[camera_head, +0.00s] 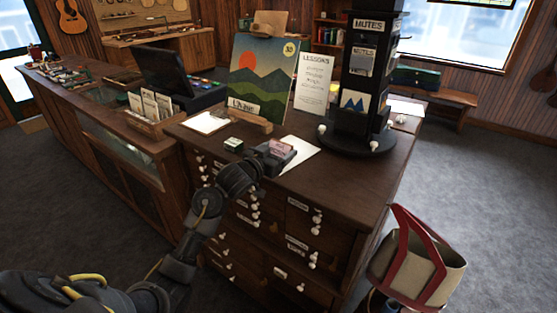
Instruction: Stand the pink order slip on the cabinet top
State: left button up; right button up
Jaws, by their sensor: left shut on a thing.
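The pink order slip (281,146) shows as a small pink patch just beyond the fingers of my left gripper (270,157), low over the wooden cabinet top (345,172). My left gripper reaches in over the cabinet's front edge and is shut on the slip. The dark fingers hide its lower part, so I cannot tell whether it touches the top. A white sheet (300,153) lies flat just right of the gripper. My right gripper is not in view.
Behind stand a sunset picture (262,75), a lessons sign (314,84) and a dark display tower (362,95). A bag with red handles (425,270) is at lower right. The cabinet top's front right is clear.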

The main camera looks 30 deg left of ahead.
pick_arm(q)
jog(key=f, duration=0.1)
jog(key=f+p, duration=0.1)
jog(key=f, duration=0.1)
jog(key=shift+w+a, duration=0.1)
jog(key=shift+w, duration=0.1)
jog(key=shift+f, duration=0.3)
jog(key=shift+f, duration=0.15)
jog(key=o, duration=1)
jog(key=shift+c, duration=0.2)
